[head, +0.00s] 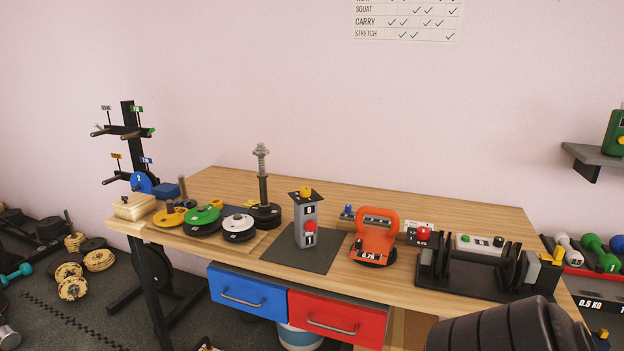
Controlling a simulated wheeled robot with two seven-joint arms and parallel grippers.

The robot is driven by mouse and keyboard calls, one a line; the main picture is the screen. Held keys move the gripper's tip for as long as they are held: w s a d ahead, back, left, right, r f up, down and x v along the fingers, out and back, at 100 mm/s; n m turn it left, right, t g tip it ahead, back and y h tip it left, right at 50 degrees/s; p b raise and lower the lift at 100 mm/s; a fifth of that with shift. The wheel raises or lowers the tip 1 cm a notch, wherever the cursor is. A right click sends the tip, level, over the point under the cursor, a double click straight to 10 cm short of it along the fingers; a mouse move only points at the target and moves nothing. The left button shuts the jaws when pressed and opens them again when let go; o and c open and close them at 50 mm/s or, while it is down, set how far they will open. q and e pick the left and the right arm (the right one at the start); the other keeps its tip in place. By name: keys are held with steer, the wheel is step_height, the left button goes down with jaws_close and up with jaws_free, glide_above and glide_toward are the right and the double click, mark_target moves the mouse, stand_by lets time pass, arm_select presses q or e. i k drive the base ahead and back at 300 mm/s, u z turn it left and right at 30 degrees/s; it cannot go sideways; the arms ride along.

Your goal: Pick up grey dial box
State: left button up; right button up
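An upright grey box (305,225) stands on a dark square mat (272,254) near the middle of the wooden table. Its front has a red round knob, with a 0 marking above it and a 1 below it. A dark plate with a yellow knob (305,191) is on its top. It looks most like the grey dial box, though I cannot be sure of the name. Neither of my grippers is in view.
An orange kettlebell-like weight (376,236) stands right of the mat. Coloured discs (203,214) and a dark post stand (263,190) are to the left. A black rack (480,290) and a grey button box (480,244) occupy the right. Blue (247,292) and red (338,320) drawers are shut below.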

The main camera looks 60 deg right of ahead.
mark_target(306, 209)
steer(key=z, duration=1)
steer(key=i, duration=1.7)
steer(key=z, duration=1.75)
steer(key=k, duration=0.35)
steer(key=z, duration=0.05)
steer(key=i, duration=0.5)
